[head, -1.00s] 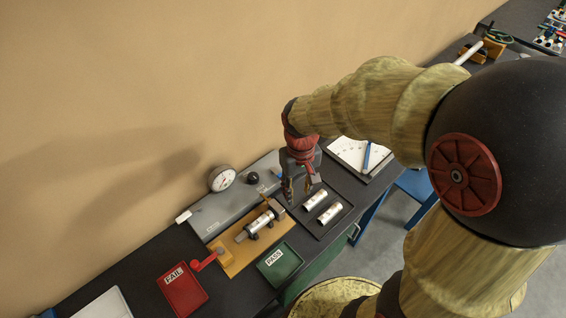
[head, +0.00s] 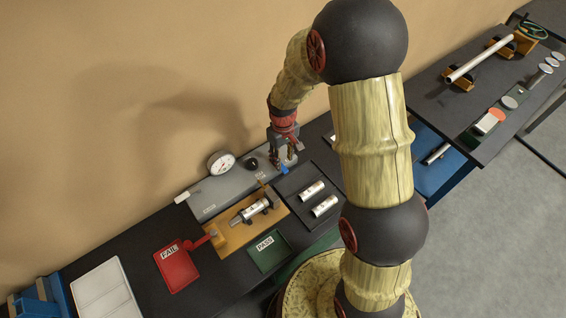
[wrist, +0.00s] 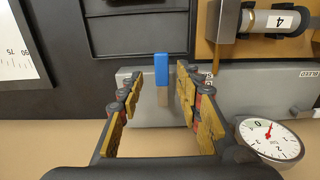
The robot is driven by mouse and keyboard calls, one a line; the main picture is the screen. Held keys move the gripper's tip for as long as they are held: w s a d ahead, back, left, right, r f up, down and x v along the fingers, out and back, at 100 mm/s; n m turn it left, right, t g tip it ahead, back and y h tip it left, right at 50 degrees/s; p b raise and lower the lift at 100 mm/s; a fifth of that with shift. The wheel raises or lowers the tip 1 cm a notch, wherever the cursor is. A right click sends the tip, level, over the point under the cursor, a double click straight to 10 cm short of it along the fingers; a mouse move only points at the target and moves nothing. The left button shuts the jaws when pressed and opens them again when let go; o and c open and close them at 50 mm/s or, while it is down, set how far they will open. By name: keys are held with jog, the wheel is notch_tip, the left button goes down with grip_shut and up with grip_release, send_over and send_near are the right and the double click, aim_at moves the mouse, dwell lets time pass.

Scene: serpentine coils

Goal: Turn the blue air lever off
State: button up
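The blue lever (wrist: 161,70) stands out from the grey air panel (wrist: 235,95), with a bare metal part below its blue end. In the wrist view it shows between the two spread fingers of my gripper (wrist: 158,92), with gaps on both sides. My gripper is open and holds nothing. In the head view my gripper (head: 284,161) is at the right end of the grey panel (head: 215,198), and only a little of the blue lever (head: 284,170) shows below the fingertips.
A pressure gauge (head: 221,163) and a black knob (head: 252,163) are on the panel's back side. In front are an orange fixture (head: 225,238) holding a metal cylinder, a dark tray (head: 297,207) with two cylinders, a green PASS tray (head: 268,253) and a red FAIL tray (head: 176,271).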

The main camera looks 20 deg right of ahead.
aim_at(283, 167)
notch_tip(283, 167, down, 2)
jog(key=shift+s+a+f, duration=0.1)
jog(key=shift+a, duration=0.05)
jog(key=shift+f, duration=0.55)
jog(key=shift+c, duration=0.5)
jog(key=c, duration=0.8)
grip_shut()
